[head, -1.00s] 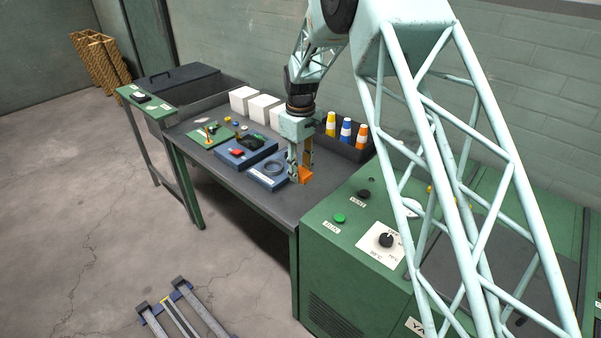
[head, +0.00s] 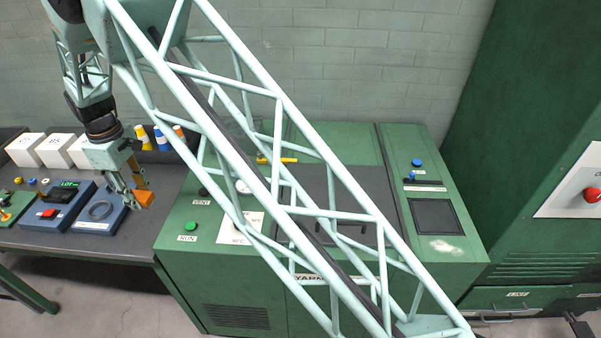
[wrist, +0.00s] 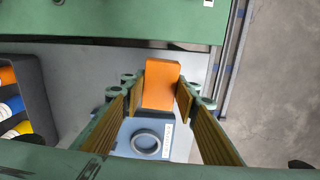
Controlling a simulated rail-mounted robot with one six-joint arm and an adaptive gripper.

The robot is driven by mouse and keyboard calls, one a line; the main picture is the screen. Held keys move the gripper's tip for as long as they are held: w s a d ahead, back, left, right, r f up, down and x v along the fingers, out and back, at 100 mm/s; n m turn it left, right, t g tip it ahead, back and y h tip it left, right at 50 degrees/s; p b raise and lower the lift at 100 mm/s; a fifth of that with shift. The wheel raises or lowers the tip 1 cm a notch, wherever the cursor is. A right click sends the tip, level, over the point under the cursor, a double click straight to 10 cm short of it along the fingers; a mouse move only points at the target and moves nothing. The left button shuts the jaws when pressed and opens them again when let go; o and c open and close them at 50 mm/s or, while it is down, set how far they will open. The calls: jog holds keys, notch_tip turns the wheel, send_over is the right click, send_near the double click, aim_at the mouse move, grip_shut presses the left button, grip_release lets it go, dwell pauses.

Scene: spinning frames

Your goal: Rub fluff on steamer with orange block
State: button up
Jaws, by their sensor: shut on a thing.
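My gripper (head: 136,192) is shut on the orange block (head: 144,199) and holds it above the right end of the dark table. In the wrist view the block (wrist: 160,84) sits between the two ribbed fingers. The green steamer (head: 228,262) stands right of the table, with a dark lid panel, a round gauge, a dial and labelled buttons on top. A pale fluff patch (head: 441,246) lies on the right part of the steamer's top, in front of a dark square panel. The gripper is well left of it and apart from it.
A blue stand with a dark ring (head: 100,211) and a blue device with a red button (head: 49,213) sit on the table. White boxes (head: 58,152) and several coloured spools (head: 161,138) stand behind. A yellow handle (head: 278,160) rises on the steamer. A tall green cabinet (head: 543,130) stands at right.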

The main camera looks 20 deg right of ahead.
aim_at(147, 195)
jog(key=shift+s+d+r+p, duration=0.2)
jog(key=shift+d+r+p, duration=0.25)
jog(key=shift+d+p, duration=0.1)
jog(key=shift+s+d+r+p, duration=0.15)
jog(key=shift+d+r+p, duration=0.25)
jog(key=shift+d, duration=0.3)
jog(key=shift+s, duration=0.1)
